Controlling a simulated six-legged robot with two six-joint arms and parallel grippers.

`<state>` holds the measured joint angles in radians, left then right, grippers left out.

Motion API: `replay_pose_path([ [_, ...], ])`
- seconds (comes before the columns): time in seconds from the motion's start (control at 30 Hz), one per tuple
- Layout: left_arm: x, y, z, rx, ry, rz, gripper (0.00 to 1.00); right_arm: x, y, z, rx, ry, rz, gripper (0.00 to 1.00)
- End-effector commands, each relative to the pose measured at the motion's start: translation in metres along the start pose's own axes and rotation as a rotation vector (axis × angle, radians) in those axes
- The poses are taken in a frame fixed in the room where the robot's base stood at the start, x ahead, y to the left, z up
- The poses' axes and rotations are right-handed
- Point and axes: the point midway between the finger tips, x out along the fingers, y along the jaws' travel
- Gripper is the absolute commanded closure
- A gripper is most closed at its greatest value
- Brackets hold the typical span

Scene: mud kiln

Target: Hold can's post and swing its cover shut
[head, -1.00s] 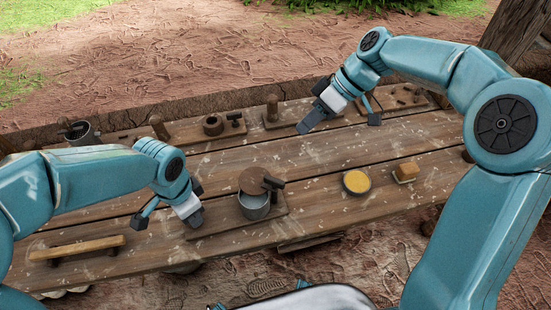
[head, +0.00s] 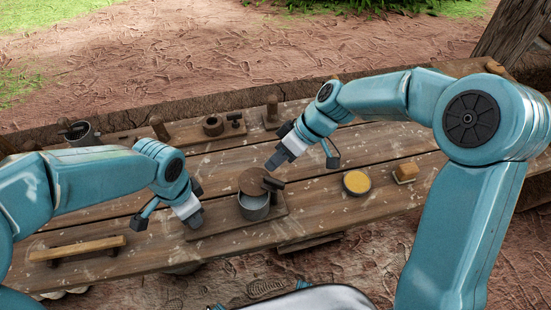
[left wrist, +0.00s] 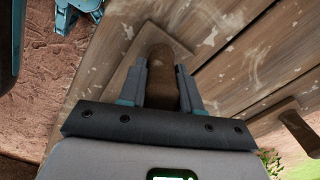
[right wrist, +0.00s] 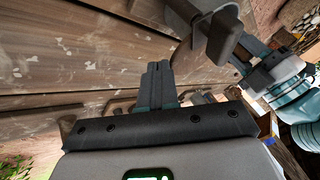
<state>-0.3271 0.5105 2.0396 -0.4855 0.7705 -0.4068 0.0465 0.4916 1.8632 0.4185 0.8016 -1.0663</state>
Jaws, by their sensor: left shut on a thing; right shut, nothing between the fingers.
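The grey metal can (head: 254,212) stands on a wooden base board (head: 222,226). Its round brown cover (head: 252,180) sits swung toward the back, leaving the front of the mouth uncovered. A dark handle (head: 273,184) sticks out at the cover's right. My left gripper (head: 195,218) is at the board's left end, shut on the brown wooden post, which shows between its fingers in the left wrist view (left wrist: 162,78). My right gripper (head: 273,164) is shut and empty, just behind and above the cover. Its closed fingers show in the right wrist view (right wrist: 158,82).
A bowl of yellow grain (head: 356,182) and a small wooden block (head: 405,172) lie to the right. A wooden bar (head: 77,249) lies front left. Another can (head: 80,133) and boards with wooden fittings (head: 213,125) line the back. Bare planks lie between.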

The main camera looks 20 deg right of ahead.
Motion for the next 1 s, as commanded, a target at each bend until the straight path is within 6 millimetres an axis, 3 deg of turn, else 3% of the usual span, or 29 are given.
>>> replay_pose_path([
  [1.0, -0.0006, -0.0003, -0.0006, 0.0, 0.002, -0.001, 1.0, 0.0053, -0.0045, -0.0055, -0.094, -0.05, -0.05, 1.0],
])
